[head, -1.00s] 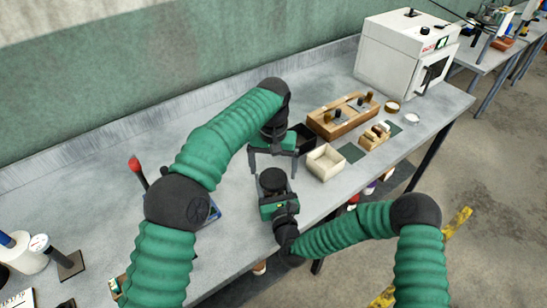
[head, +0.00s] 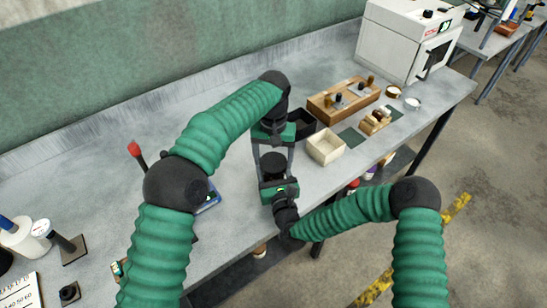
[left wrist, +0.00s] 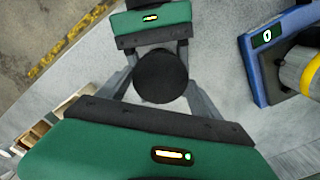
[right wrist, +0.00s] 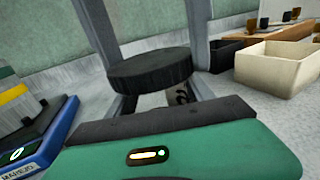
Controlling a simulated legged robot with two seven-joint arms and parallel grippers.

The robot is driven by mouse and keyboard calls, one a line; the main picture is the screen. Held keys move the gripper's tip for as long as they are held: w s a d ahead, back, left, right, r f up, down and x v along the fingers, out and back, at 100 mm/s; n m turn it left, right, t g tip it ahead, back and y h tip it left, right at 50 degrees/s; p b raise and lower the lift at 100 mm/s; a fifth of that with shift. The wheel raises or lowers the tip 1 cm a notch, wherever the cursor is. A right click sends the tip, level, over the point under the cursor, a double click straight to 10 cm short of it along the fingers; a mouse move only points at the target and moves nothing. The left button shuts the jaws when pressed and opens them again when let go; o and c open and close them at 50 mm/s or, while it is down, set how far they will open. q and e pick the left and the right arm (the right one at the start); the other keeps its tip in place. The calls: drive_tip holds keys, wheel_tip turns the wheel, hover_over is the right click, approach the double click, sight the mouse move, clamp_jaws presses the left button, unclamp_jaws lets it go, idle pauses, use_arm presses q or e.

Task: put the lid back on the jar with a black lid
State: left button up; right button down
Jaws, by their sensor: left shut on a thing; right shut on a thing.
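The jar (right wrist: 181,98) is pale with dark marks, and mostly hidden in the right wrist view. Its round black lid (right wrist: 150,68) sits at its top, level or nearly so; I cannot tell whether it is fully seated. The lid also shows from above in the head view (head: 273,163) and the left wrist view (left wrist: 161,77). My left gripper (head: 273,157) reaches down from behind, its two fingers shut on the lid's sides. My right gripper (head: 275,179) is shut on the jar below the lid, from the front.
A cream open box (head: 325,147) and a dark box (head: 301,124) stand just right of the grippers. A blue scale (left wrist: 262,60) is close by on the left. A wooden rack (head: 343,99) and a white oven (head: 405,45) stand further right. The bench behind is clear.

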use_arm(q)
drive_tip(key=o, duration=1.6)
wheel_tip(320, 180, up, 7)
drive_tip(key=shift+w+d+r, duration=0.1)
drive_tip(key=shift+r, duration=0.1)
use_arm(e)
drive_tip(key=shift+c, duration=1.5)
unclamp_jaws()
use_arm(q)
drive_tip(key=shift+f+b, duration=0.75)
use_arm(e)
drive_tip(key=v, duration=1.7)
drive_tip(key=shift+f, duration=0.1)
